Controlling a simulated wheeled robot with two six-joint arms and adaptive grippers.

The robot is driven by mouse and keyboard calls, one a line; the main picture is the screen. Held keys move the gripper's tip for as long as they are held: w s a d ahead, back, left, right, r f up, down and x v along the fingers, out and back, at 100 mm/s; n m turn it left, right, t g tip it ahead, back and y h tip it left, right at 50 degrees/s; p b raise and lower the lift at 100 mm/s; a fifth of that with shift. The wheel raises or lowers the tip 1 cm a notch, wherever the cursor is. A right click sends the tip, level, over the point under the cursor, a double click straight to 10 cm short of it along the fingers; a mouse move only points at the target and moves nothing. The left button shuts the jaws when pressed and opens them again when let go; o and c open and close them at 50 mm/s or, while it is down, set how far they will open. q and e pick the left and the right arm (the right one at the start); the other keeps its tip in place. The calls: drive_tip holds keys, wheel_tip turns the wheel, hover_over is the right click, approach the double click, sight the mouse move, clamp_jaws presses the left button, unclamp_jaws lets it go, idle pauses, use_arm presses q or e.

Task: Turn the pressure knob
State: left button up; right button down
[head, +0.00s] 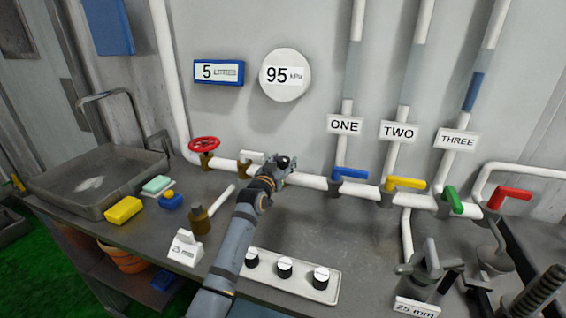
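A pale panel (318,289) lies on the bench at bottom centre and bears three black knobs with white tops: a left knob (251,259), a middle knob (284,267) and a right knob (320,278). The lettering on them is too small to read, so I cannot tell which is the pressure knob. A round white gauge (285,75) on the wall reads 95 kPa. My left gripper (283,167) is beyond the knobs, in front of the white pipe in this view. Its fingers are small and dark, and their opening is unclear. My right gripper is not in view.
A red handwheel (204,144) and blue (350,173), yellow (406,184), green (454,200) and red (510,193) valve handles line the pipe. A brown bottle (199,220) and a sign (185,247) stand left of my arm. A metal fixture (430,270) stands right of the panel.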

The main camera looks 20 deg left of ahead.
use_arm(q)
drive_tip(key=c, duration=0.7)
drive_tip(key=p, duration=0.2)
drive_tip(key=n+y+p, duration=0.1)
drive_tip(key=p, duration=0.1)
drive_tip(key=shift+d+r+y, duration=0.1)
drive_tip(key=shift+r+y, duration=0.15)
drive_tip(key=shift+y, duration=0.05)
drive_tip(key=shift+f+b, duration=0.3)
drive_tip(key=shift+f+n+y+b, duration=0.3)
drive_tip(key=shift+y+b, duration=0.1)
drive_tip(key=shift+b, duration=0.1)
drive_tip(key=shift+r+n+y+b, duration=0.2)
drive_tip(key=shift+n+y+b, duration=0.1)
drive_tip(key=shift+y, duration=0.2)
drive_tip(key=o, duration=1.2)
drive_tip(key=shift+r, duration=0.1)
drive_tip(key=shift+c, duration=0.2)
